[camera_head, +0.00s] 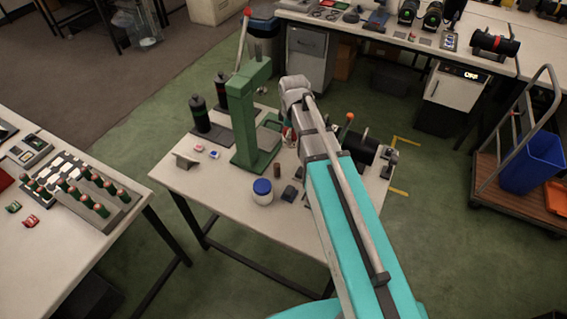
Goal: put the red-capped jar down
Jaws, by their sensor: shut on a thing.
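My gripper (291,132) hangs below the wrist at the end of my arm, over the table (225,197) and just right of the green press. It is shut on the red-capped jar (285,130), of which only a small red and pale patch shows. The wrist and arm hide most of the jar and the fingers. I cannot tell whether the jar's base touches the table. A white jar with a blue cap (262,191) stands upright near the table's front edge, apart from my gripper.
The tall green press (247,120) stands close on the left of my gripper. Small dark blocks (289,193) lie right of the blue-capped jar. The front left tabletop is mostly bare.

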